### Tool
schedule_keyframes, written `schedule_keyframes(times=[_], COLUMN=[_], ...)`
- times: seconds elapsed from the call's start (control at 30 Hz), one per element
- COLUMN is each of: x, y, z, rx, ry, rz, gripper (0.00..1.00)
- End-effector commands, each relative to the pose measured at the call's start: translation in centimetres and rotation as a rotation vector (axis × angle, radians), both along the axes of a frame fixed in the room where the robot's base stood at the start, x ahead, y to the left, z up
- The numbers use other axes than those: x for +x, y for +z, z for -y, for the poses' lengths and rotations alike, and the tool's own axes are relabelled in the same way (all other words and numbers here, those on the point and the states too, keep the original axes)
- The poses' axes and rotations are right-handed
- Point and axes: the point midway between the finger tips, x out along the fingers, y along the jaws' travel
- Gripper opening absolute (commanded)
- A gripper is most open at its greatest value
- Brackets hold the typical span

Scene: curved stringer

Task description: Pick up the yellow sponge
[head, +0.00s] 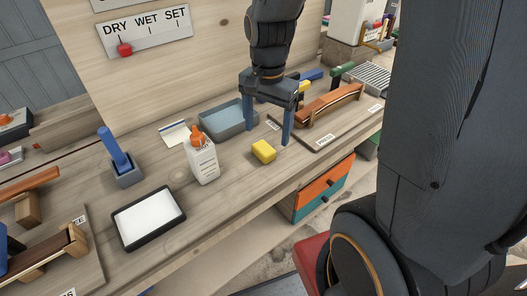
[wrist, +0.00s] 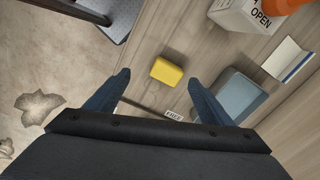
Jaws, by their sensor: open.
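The yellow sponge (head: 264,151) is a small block lying on the wooden bench, in front of the grey-blue water tray and right of the white glue bottle. It also shows in the wrist view (wrist: 167,73), fully visible, just beyond my fingertips and roughly between their lines. My gripper (head: 267,138) has two blue fingers spread wide and pointing down, above and slightly behind the sponge. The fingers (wrist: 160,82) also show in the wrist view, apart with nothing between them. The sponge is not held.
The glue bottle (head: 203,160) with an orange cap stands left of the sponge. The tray (head: 224,133) is close behind, partly beside a finger. A board with a curved wooden piece (head: 333,102) lies to the right. The bench's front edge is near; bare wood surrounds the sponge.

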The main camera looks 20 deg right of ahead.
Motion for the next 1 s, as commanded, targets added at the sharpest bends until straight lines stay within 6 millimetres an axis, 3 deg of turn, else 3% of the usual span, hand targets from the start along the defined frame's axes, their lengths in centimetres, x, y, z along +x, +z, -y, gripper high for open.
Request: schedule_keyframes(times=[0.1,0.3,0.73,1.0], x=[1.5,2.6,2.5,2.5], y=[0.0,-0.1,-3.5,-6.7], z=[0.0,0.0,0.0,0.0], rx=[0.003,0.004,0.004,0.004], ry=[-0.191,-0.354,-0.365,-0.365], rz=[-0.015,-0.028,-0.03,-0.03], gripper=[0.75,0.75,0.75,0.75])
